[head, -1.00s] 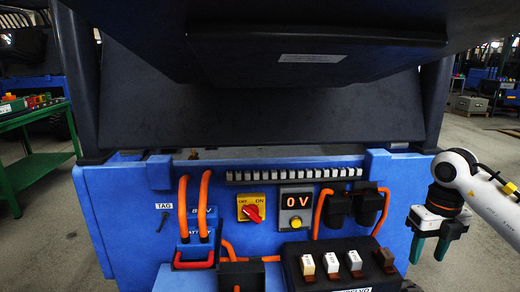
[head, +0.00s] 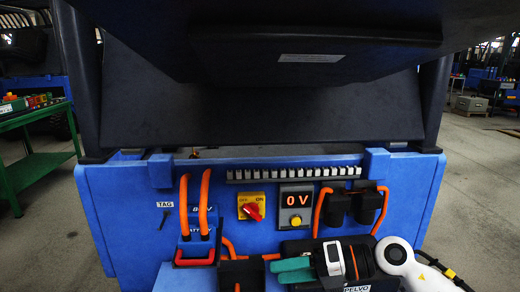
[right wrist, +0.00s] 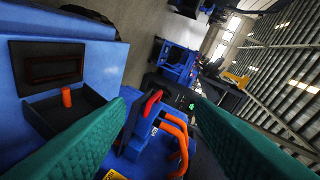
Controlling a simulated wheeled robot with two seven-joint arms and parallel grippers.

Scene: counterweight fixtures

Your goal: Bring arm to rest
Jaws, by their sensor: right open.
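My right gripper (head: 278,270) is at the lower right of the head view, with its green fingers pointing left. It is in front of the dark box at the foot of the blue panel and hides most of that box. In the right wrist view its two green fingers (right wrist: 160,100) are spread apart with nothing between them. My right arm (head: 405,262) comes in from the lower right. My left gripper is not in view.
A green table (head: 35,160) stands left.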

